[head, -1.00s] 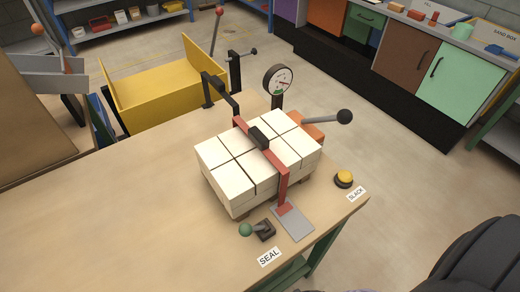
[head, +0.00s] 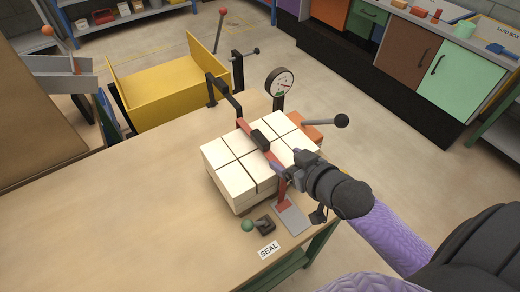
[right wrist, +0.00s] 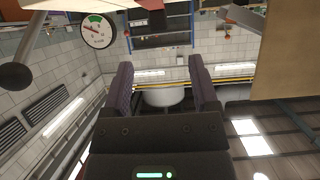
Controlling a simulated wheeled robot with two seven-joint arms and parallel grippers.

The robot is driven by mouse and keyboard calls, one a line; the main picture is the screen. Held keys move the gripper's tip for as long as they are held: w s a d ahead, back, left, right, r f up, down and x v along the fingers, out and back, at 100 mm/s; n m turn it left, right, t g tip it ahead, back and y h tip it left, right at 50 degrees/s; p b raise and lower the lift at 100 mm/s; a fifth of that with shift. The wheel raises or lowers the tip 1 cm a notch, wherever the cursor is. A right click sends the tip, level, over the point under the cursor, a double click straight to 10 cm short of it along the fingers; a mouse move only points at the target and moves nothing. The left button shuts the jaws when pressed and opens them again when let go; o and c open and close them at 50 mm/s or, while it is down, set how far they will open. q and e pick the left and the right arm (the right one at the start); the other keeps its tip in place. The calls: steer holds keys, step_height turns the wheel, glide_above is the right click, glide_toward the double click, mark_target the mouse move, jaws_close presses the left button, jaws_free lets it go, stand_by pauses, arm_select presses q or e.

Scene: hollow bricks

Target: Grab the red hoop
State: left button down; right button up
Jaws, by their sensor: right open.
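The red hoop (head: 247,130) is a flat red band running over the top of a block of white hollow bricks (head: 230,178), with a black clasp (head: 261,139) on it. Its near end comes down the front side to a grey plate (head: 293,218). My right gripper (head: 292,172) is at the front right of the bricks, close to the hoop's near side and partly covering it. I cannot tell whether it touches. In the right wrist view its two fingers (right wrist: 160,78) are apart with nothing between them. My left gripper is not in view.
A round gauge (head: 279,82) stands behind the bricks, with a black-knobbed lever (head: 340,121) at right. A green-knobbed lever (head: 248,225) sits by the SEAL label (head: 268,250). A yellow bin (head: 160,95) stands beyond the table (head: 120,205), whose left part is clear.

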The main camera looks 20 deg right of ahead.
mark_target(265, 142)
steer(key=b+x, duration=0.1)
steer(key=x, duration=0.2)
steer(key=b+x, duration=0.1)
steer(key=x, duration=0.6)
steer(key=shift+w+r+b, duration=0.3)
steer(key=shift+r+b, duration=0.05)
steer(key=shift+b, duration=0.05)
steer(key=shift+s, duration=0.1)
steer(key=shift+c, duration=0.6)
jaws_close()
